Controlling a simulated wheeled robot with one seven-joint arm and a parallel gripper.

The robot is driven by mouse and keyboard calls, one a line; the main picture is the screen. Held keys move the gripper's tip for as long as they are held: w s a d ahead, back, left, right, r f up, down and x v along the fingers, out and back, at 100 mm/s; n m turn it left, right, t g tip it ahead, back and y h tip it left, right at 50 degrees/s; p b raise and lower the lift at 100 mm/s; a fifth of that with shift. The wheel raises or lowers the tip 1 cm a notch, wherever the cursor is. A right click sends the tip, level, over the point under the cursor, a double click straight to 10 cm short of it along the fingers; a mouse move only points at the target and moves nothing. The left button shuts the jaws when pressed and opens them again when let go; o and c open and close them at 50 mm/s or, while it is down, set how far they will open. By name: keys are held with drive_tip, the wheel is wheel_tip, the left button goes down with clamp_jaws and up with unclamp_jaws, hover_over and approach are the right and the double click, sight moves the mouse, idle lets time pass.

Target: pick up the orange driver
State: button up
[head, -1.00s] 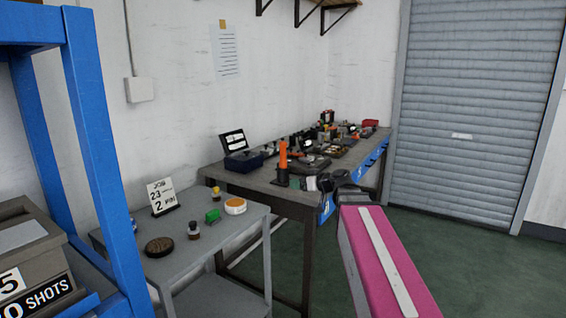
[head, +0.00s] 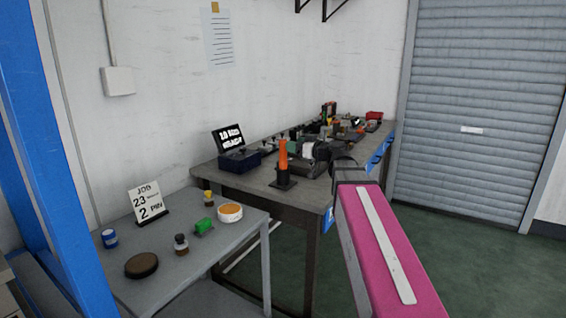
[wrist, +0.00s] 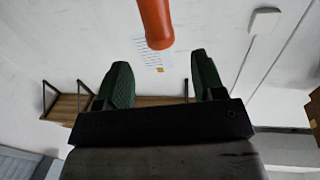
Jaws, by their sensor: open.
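The orange driver (head: 283,157) stands upright in a black holder (head: 283,181) at the near left part of the dark workbench. In the wrist view the rounded end of its orange handle (wrist: 156,24) comes in from the top edge. My gripper (wrist: 162,72) shows there with two green-padded fingers, spread apart with nothing between them. The handle's end lies beyond the fingertips, roughly in line with the gap, and looks apart from both fingers. In the head view my arm reaches toward the bench, and the gripper's fingers cannot be made out clearly beside the driver.
The workbench (head: 240,180) carries a dark blue box (head: 240,160) left of the driver and crowded tools behind. A grey side table (head: 190,262) in front holds a job sign (head: 149,204), small bottles, a green block (head: 204,226) and a tape roll (head: 230,212). A blue upright (head: 55,150) stands left.

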drive_tip(key=x, duration=0.8)
drive_tip(key=shift+w+a, duration=0.1)
drive_tip(key=shift+w, duration=0.05)
clamp_jaws()
